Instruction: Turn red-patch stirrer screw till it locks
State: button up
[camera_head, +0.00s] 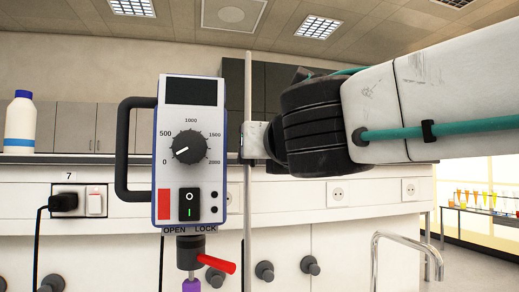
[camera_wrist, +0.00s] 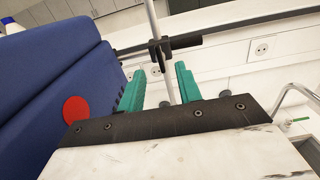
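The stirrer (camera_head: 190,140) is a grey box with a blue edge, a dial, a black switch and a red rectangular patch (camera_head: 164,200). Below its OPEN and LOCK labels a red lever (camera_head: 218,264) points right and slightly down. In the wrist view its blue housing (camera_wrist: 50,75) fills the left, with a round red patch (camera_wrist: 76,109). My gripper (camera_wrist: 160,67) has its two green fingers apart, beside the housing, with no object visibly clamped. In the head view its fingers are hidden. A black clamp piece (camera_wrist: 175,44) sits on the metal rod (camera_wrist: 154,20) beyond the fingertips.
The upright rod (camera_head: 247,220) stands just right of the stirrer, close to my wrist. A black handle (camera_head: 122,150) juts from the stirrer's left. A white bottle (camera_head: 19,122) stands far left. A curved metal tube (camera_head: 400,237) is at lower right.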

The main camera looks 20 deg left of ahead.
jog(key=x, duration=0.7)
jog(key=shift+w+a, duration=0.25)
